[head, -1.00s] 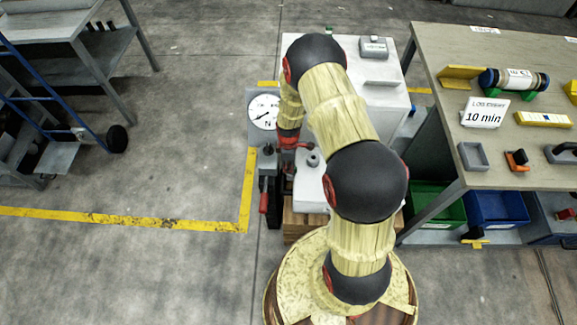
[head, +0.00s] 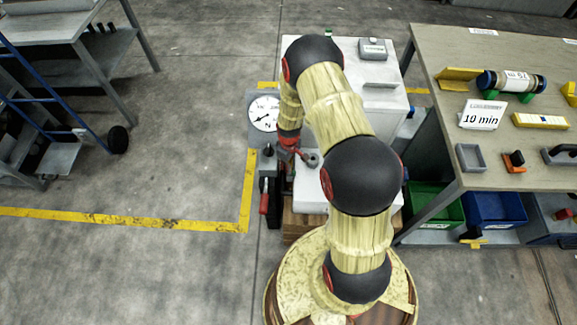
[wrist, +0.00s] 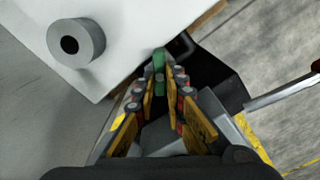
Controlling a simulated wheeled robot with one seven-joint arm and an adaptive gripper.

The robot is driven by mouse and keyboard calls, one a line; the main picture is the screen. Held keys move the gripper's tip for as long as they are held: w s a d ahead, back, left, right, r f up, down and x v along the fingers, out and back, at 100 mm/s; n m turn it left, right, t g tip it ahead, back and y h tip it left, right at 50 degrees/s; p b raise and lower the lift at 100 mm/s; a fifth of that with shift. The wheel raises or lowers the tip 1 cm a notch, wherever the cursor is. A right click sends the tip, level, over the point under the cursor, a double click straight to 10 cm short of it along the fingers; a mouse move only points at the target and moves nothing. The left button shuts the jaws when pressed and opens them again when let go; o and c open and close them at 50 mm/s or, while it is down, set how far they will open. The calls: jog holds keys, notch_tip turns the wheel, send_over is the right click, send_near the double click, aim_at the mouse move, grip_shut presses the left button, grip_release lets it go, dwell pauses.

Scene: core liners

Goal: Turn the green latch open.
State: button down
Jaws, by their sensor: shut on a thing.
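The green latch (wrist: 158,62) shows in the wrist view as a small upright green piece at the tips of my fingers, beside a black bracket. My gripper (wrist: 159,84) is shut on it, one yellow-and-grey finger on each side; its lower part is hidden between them. In the head view my gripper (head: 303,154) is low beside the white machine, and I cannot make out the latch there. How far the latch is turned is not clear.
A grey hollow cylinder (wrist: 76,43) stands on the white housing (wrist: 110,18) close to my fingers. A round dial (head: 264,113) and a red-handled lever (head: 264,198) are left of the machine. A workbench (head: 440,60) stands to the right. Open floor lies left.

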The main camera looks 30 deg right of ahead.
jog(key=m, duration=0.5)
jog(key=shift+d+m+p, duration=0.15)
jog(key=shift+m+p, duration=0.2)
jog(key=shift+m, duration=0.05)
jog(key=m, duration=0.4)
jog(key=shift+d+m, duration=0.1)
jog(key=shift+m, duration=0.2)
jog(key=c, duration=1.8)
grip_release()
jog(key=shift+c, duration=0.2)
notch_tip(320, 180, up, 12)
